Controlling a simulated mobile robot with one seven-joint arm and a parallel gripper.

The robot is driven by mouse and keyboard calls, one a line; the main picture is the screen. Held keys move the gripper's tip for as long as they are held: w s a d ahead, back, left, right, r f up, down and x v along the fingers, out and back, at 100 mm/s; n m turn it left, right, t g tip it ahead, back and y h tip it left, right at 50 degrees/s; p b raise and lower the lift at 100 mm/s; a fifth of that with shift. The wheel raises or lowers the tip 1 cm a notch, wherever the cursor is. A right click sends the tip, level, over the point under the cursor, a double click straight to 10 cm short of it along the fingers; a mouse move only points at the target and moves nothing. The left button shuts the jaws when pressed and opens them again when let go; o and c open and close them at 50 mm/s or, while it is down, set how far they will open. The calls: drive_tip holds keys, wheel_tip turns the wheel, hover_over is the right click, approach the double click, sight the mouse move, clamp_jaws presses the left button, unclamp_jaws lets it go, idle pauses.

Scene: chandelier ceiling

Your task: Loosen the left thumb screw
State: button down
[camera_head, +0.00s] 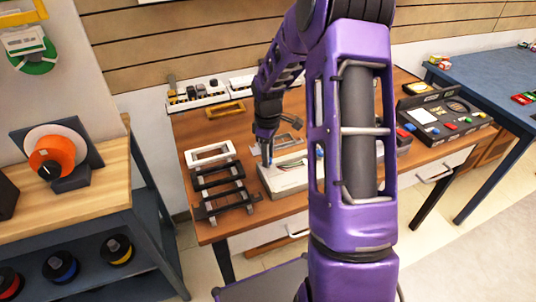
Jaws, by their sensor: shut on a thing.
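A pale grey box-like fixture (285,180) lies on the wooden table, near its front edge. My gripper (267,162) points down at the left part of this fixture and is shut on the left thumb screw. The screw itself is hidden by the fingers and too small to make out. My arm hides the fixture's right end.
Black and white frames (218,180) stand left of the fixture on the wooden table (222,131). A parts tray (197,94) is at the back. An open black case (445,112) lies at the right. A shelf with spools (60,165) stands left.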

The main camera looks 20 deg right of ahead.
drive_tip(key=c, duration=0.6)
unclamp_jaws()
drive_tip(key=shift+r, duration=0.1)
wheel_tip(320, 180, up, 17)
drive_tip(key=p, duration=0.1)
drive_tip(key=shift+r, duration=0.15)
